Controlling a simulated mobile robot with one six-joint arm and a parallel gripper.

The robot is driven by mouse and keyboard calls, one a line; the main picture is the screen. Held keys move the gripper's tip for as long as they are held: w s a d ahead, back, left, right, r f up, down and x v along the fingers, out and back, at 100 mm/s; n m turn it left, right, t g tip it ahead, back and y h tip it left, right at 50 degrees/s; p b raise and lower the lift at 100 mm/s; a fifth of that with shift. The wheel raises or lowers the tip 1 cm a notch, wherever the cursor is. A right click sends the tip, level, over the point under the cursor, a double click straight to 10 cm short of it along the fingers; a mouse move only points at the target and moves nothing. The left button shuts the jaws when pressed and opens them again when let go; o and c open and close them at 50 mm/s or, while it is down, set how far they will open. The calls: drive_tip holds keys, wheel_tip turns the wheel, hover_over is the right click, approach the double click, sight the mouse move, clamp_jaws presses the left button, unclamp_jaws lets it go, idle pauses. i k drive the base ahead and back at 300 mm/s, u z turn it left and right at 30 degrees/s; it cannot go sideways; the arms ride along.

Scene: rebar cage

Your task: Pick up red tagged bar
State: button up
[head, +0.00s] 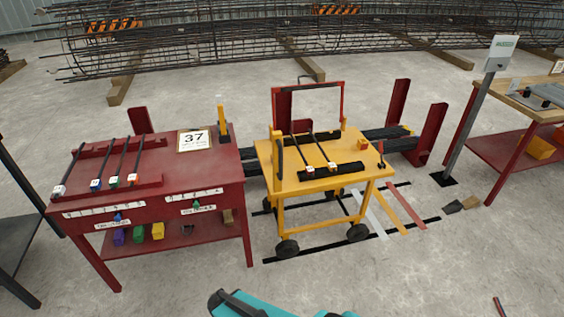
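A dark bar with a red tag (132,179) lies on the red table at left, the rightmost in a row of bars. Beside it lie bars with a green tag (114,181), a blue tag (96,184) and a white tag (59,190). Two more dark bars lie on the yellow cart; their end tags, at left (310,171) and right (332,167), look reddish and white but are too small to tell surely. Teal and black parts, apparently mine, show at the bottom edge. My gripper's fingers are not in view.
The yellow cart (290,186) stands right of the red table (200,160), on black floor lines. A grey post (470,120) and another table (545,115) stand at right. A small dark and red piece (499,307) lies on the floor at lower right. The front floor is mostly clear.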

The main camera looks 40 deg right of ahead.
sight(300, 152)
drive_tip(key=z, duration=0.75)
drive_tip(key=k, duration=0.1)
drive_tip(key=u, duration=1.15)
drive_tip(key=i, duration=0.55)
drive_tip(key=z, duration=1.05)
drive_tip(key=i, duration=0.2)
drive_tip(key=u, duration=0.4)
